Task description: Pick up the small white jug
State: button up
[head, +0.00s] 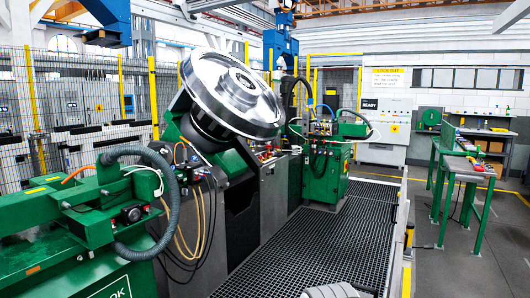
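I cannot make out a small white jug anywhere in the head view. The green workbench (462,166) at the right has several small coloured items on it, too small to tell apart. My gripper is not in view.
A large metal rail wheel (232,92) sits tilted on a machine at centre left. A green machine with hoses (75,225) fills the lower left. A green cabinet (325,175) stands behind the dark grated walkway (310,242).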

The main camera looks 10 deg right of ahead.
aim_at(295, 148)
jog(key=u, duration=0.1)
jog(key=i, duration=3.45)
jog(key=z, duration=1.6)
jog(key=i, duration=3.15)
jog(key=z, duration=0.05)
